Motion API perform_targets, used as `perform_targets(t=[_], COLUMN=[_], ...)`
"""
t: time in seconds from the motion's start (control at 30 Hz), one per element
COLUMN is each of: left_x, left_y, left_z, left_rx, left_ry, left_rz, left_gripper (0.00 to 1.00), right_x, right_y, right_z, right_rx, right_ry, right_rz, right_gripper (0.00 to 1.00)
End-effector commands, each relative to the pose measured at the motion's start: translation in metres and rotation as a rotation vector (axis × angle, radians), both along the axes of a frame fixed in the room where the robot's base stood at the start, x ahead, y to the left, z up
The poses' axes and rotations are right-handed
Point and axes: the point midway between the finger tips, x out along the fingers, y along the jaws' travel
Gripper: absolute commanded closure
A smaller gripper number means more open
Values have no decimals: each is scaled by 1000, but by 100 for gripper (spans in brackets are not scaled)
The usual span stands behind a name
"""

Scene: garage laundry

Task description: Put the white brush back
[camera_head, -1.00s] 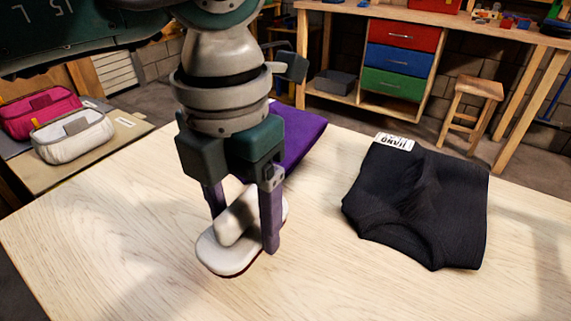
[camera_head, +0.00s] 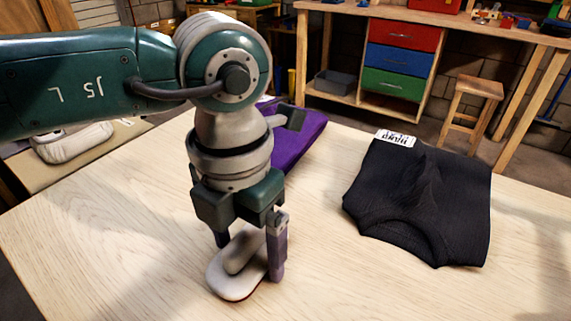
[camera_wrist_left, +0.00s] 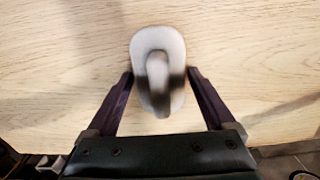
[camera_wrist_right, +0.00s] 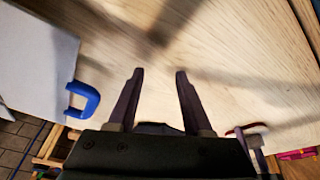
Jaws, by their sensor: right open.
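The white brush (camera_head: 226,284) is at the front middle of the pale wooden table, with its raised handle upward; it also shows, blurred, in the left wrist view (camera_wrist_left: 158,45). I cannot tell whether it lies fully flat. My left gripper (camera_head: 250,260) points down over the brush, one finger on each side. In the left wrist view its fingers (camera_wrist_left: 160,72) are spread, with gaps to the narrow handle. My right gripper (camera_wrist_right: 160,73) is open and empty above pale wood in the right wrist view; it is outside the head view.
A black folded garment (camera_head: 420,205) with a white label lies right of the brush. A purple folded cloth (camera_head: 300,140) lies behind my left gripper. A white pouch (camera_head: 70,143) sits on a side surface at left. A blue clamp (camera_wrist_right: 83,100) shows in the right wrist view. The table's front right is clear.

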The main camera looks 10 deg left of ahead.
Motion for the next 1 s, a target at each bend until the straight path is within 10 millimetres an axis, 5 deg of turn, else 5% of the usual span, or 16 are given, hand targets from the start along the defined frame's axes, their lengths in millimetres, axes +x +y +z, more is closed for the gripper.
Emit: perform_targets(t=[0.43,1.0], left_x=[1,0], left_y=[0,0], left_z=[10,116], left_rx=[-1,0], left_ry=[-2,-2], left_rz=[-1,-1], left_gripper=[0,0], right_x=[0,0], right_y=[0,1], right_z=[5,10], right_rx=[0,5], right_ry=[-1,0], right_rz=[0,-4], right_gripper=[50,50])
